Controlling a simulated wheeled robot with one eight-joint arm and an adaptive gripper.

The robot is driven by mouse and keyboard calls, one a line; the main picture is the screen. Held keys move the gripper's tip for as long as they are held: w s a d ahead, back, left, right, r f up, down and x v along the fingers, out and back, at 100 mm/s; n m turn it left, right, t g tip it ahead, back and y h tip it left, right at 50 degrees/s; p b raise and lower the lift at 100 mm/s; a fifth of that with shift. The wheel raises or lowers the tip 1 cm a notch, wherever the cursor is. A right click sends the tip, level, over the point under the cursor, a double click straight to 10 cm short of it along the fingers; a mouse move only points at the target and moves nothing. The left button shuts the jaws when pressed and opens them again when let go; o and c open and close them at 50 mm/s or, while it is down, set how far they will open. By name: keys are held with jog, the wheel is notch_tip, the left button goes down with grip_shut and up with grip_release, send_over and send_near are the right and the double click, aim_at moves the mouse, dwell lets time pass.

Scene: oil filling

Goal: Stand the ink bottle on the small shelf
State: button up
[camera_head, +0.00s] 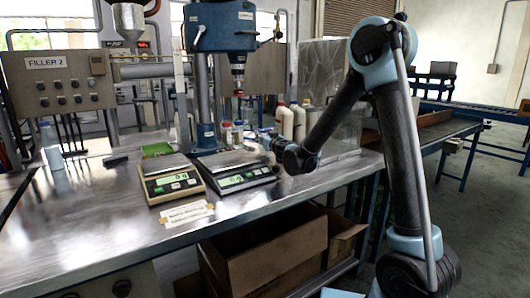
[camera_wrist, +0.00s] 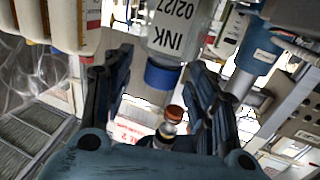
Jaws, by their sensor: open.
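The ink bottle (camera_wrist: 176,32) shows in the wrist view as a pale bottle with an "INK 02/27" label that reads upside down, and a blue cap (camera_wrist: 162,75). My gripper (camera_wrist: 160,64) is open, with one dark finger on either side of the cap. I cannot tell whether either finger touches it. In the head view my gripper (camera_head: 280,144) is small and dark, close to a group of small bottles (camera_head: 232,133) behind the right scale. I cannot tell which of these is the ink bottle there. I cannot make out the small shelf with certainty.
Two scales (camera_head: 172,181) (camera_head: 236,174) stand on the metal bench (camera_head: 110,225). A blue column machine (camera_head: 222,28) rises behind them. White jugs (camera_head: 287,122) stand right of the small bottles. The bench's front left is mostly clear. Cardboard boxes (camera_head: 270,255) sit below.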

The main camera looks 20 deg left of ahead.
jog(key=shift+w+a, duration=0.2)
jog(key=shift+w, duration=0.1)
jog(key=c, duration=1.2)
jog(key=shift+r, duration=0.1)
grip_shut()
